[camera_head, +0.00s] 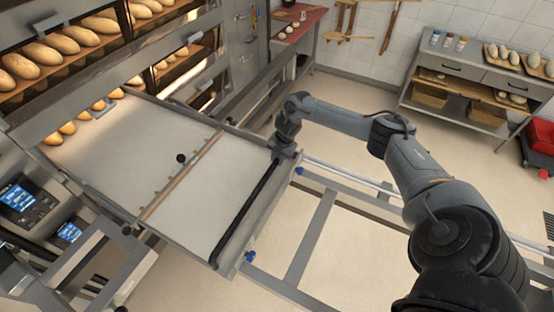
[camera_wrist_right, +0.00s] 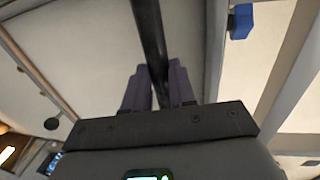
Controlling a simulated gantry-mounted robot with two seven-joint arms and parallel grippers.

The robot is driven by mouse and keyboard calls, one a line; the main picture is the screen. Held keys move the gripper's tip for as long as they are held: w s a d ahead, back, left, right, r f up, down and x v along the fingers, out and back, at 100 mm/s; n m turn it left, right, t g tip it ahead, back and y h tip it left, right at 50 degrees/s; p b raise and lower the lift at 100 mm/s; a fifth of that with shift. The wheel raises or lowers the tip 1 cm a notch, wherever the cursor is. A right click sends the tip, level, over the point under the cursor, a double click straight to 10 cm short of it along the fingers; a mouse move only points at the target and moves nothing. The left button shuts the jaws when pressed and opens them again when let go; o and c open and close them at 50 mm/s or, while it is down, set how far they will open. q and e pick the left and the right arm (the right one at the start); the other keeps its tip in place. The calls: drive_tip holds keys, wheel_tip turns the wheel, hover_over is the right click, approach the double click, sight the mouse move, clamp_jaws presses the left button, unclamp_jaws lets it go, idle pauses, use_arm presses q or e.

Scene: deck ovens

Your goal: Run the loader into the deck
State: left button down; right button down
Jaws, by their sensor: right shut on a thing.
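The loader (camera_head: 190,205) is a long pale belt board in a metal frame, lying slanted in front of the oven. Its far end reaches the open deck mouth (camera_head: 122,92), where several loaves show along the edge. A black handle bar (camera_head: 247,212) runs across its near end. My right gripper (camera_head: 278,160) is at the upper right end of this bar. In the right wrist view its two dark fingers (camera_wrist_right: 160,90) lie either side of the black bar (camera_wrist_right: 149,35), shut on it. My left gripper is not in view.
Upper decks hold baked loaves (camera_head: 45,55). A metal stand with rails (camera_head: 312,235) lies below and right of the loader. A red-topped bench (camera_head: 302,22) stands at the back, and a steel shelf unit (camera_head: 475,75) at the right. The floor between them is clear.

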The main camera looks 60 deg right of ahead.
drive_tip(key=shift+w, duration=0.15)
drive_tip(key=c, duration=1.2)
unclamp_jaws()
drive_tip(key=shift+c, duration=0.2)
drive_tip(key=o, duration=0.3)
drive_tip(key=shift+w, duration=0.2)
drive_tip(key=shift+s, duration=0.1)
drive_tip(key=shift+s+r, duration=0.1)
drive_tip(key=shift+r, duration=0.5)
wheel_tip(320, 180, up, 9)
drive_tip(key=s+b, duration=0.1)
drive_tip(key=s, duration=0.1)
drive_tip(key=shift+r, duration=0.2)
